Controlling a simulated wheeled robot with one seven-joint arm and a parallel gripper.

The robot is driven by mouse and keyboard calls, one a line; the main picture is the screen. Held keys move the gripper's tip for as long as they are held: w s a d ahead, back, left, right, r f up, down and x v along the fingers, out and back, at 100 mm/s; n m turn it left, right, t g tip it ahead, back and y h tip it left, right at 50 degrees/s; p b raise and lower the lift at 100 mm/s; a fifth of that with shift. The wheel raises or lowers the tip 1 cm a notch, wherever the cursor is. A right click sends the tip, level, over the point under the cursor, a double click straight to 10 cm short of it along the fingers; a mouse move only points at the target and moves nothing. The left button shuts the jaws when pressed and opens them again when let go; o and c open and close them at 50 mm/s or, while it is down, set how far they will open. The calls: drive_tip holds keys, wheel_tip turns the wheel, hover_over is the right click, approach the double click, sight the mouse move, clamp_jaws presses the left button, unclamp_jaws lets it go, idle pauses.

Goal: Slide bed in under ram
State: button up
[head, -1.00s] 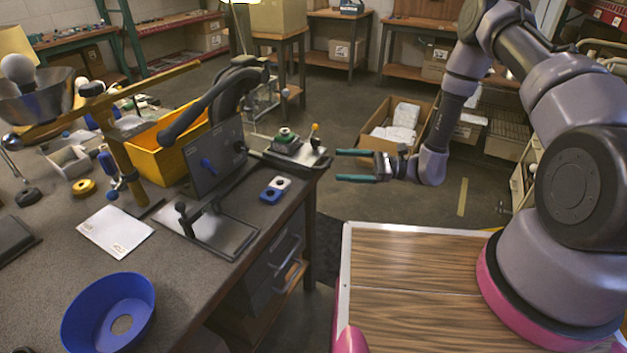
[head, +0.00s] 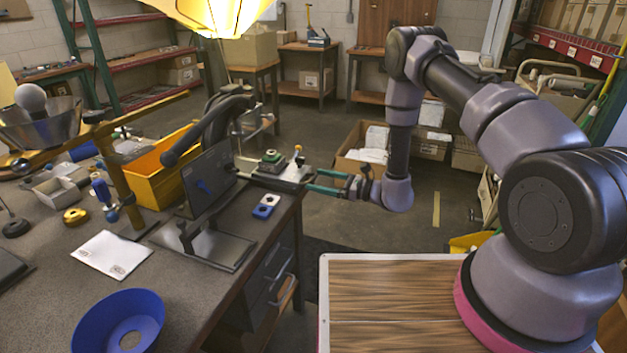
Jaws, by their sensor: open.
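The bed (head: 290,178) is a flat metal slide at the right edge of the workbench, out to the right of the press.
A blue-and-white block (head: 266,206) lies on the bench in front of the bed. A yellow bin (head: 160,170) stands left of the press. A blue bowl-shaped shade (head: 120,322) and a white paper (head: 112,254) lie nearer. A lit yellow lampshade (head: 220,14) hangs at the top.

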sight(281, 172)
drive_tip(key=shift+x, duration=1.15)
clamp_jaws()
drive_tip(key=x, duration=0.8)
drive_tip(key=shift+a+f, duration=0.1)
drive_tip(key=shift+a, duration=0.15)
unclamp_jaws()
drive_tip(key=shift+s+d, duration=0.1)
drive_tip(key=shift+d, duration=0.45)
drive_tip(key=v, duration=0.9)
drive_tip(key=shift+s+d, duration=0.2)
drive_tip(key=shift+d, duration=0.1)
